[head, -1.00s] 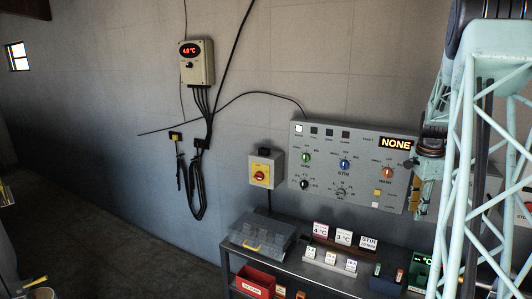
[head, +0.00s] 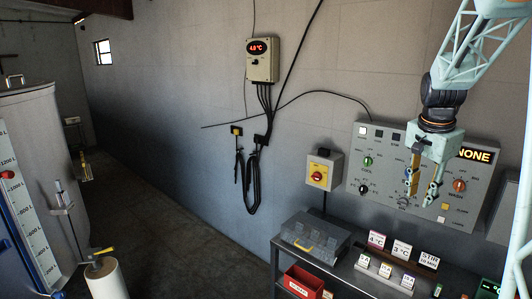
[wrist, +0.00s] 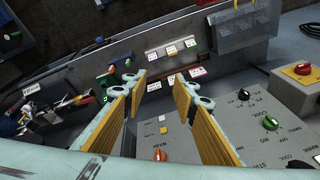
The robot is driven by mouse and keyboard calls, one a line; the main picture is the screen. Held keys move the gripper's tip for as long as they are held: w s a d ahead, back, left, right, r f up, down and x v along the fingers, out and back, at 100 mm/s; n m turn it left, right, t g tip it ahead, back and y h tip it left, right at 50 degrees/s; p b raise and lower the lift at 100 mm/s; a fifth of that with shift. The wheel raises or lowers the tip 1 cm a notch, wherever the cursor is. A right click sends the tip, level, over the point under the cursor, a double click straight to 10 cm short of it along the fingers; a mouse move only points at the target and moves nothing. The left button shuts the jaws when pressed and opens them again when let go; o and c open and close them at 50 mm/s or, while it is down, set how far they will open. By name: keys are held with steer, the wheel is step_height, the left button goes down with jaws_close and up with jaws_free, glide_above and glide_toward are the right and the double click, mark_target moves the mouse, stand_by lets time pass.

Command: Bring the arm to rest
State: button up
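My gripper (head: 423,190) hangs pointing down in front of the grey control panel (head: 381,190) in the head view, at the end of my pale green lattice arm. Its two yellow-padded fingers are apart with nothing between them. The wrist view also shows my gripper (wrist: 173,88) open and empty, with the panel (wrist: 250,120) and its knobs below and to the right. The gripper covers the middle of the panel. Whether it touches the panel cannot be told.
A bench (head: 340,271) with a clear-lidded box (head: 313,238) and small label cards stands below the panel. A red-handled switch box (head: 322,170) and a display reading 4.0 °C (head: 261,60) are on the wall. A large tank (head: 35,170) stands left.

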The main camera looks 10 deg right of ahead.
steer(key=s+a+r+n+t, duration=0.1)
steer(key=s+a+r+n, duration=0.15)
steer(key=a, duration=0.75)
steer(key=s+a+r+n+t+b, duration=0.1)
steer(key=s+a+r+n, duration=0.2)
steer(key=a, duration=0.7)
steer(key=s+a+r+n+t, duration=0.1)
steer(key=s+a+r+n, duration=0.2)
steer(key=a, duration=0.7)
steer(key=s+a+f+n+y, duration=0.1)
steer(key=s+a+n, duration=0.3)
steer(key=s, duration=0.8)
steer(key=s+a+f+n+y, duration=0.1)
steer(key=s+a+n, duration=0.3)
steer(key=s+a, duration=0.4)
steer(key=s, duration=0.4)
steer(key=shift+s+a+f+g, duration=0.15)
steer(key=shift+s+a+g, duration=0.15)
steer(key=shift+a+g, duration=0.1)
